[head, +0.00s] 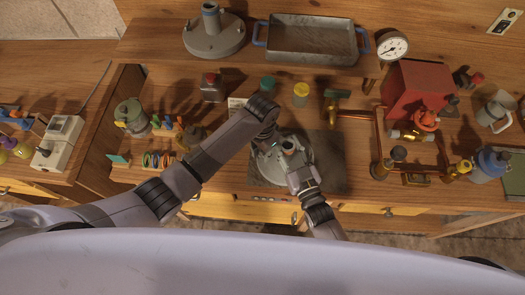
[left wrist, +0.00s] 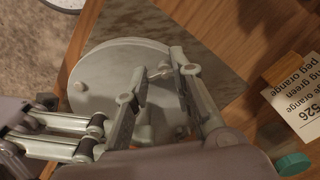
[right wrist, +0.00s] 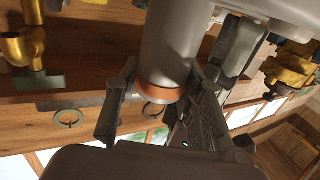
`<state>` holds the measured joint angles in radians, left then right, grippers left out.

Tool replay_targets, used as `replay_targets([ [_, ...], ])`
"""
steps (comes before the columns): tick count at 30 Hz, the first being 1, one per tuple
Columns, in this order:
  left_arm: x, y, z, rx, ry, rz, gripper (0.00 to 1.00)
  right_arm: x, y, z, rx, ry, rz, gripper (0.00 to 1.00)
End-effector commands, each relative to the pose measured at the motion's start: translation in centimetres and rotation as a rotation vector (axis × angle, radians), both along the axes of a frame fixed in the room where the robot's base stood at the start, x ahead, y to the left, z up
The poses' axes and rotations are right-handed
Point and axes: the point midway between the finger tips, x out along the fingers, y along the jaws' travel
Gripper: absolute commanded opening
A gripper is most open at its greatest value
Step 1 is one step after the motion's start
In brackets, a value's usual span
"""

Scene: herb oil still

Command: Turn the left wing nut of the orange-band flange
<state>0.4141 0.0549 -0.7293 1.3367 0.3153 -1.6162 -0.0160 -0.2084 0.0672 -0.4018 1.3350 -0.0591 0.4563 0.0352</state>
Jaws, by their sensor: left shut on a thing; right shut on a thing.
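The flange is a grey disc (head: 262,170) on a dark mat, with a round upright neck (head: 289,145) in its middle. The disc also shows in the left wrist view (left wrist: 105,72). In the right wrist view an orange band (right wrist: 163,90) rings a grey cylinder (right wrist: 170,45). My right gripper (right wrist: 158,104) is shut around this cylinder at the band. My left gripper (left wrist: 156,84) is over the disc, its fingers closed on a small pale metal piece (left wrist: 160,72) that looks like the wing nut. The fingers hide part of it, so its angle is unclear.
The dark mat (head: 330,150) lies on the wooden bench. Copper pipework (head: 378,140) and a red box (head: 418,88) stand to the right. A grey tray (head: 311,40) and a grey lidded piece (head: 214,38) sit on the back shelf. Yellow (head: 301,90) and teal (head: 267,83) capped jars stand behind the mat.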

Motion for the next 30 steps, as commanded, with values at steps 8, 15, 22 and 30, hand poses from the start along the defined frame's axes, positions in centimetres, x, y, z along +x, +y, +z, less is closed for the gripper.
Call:
replay_targets([
  [8, 0.36, 0.41, 0.13, 0.007, -0.007, 0.269, 0.00, -0.17, -0.31, -0.41, -0.010, 0.007, -0.002, 0.00],
  [15, 0.27, 0.48, 0.08, 0.009, -0.004, 0.496, 0.00, -0.11, -0.46, -0.45, -0.012, 0.008, -0.004, 0.00],
  [22, 0.19, 0.50, 0.04, 0.011, -0.003, 0.688, 0.00, -0.03, -0.60, -0.51, -0.015, 0.009, -0.006, 0.00],
  [30, 0.07, 0.57, -0.05, 0.014, 0.000, 0.848, 0.00, 0.00, -0.67, -0.56, -0.016, 0.009, -0.007, 0.00],
])
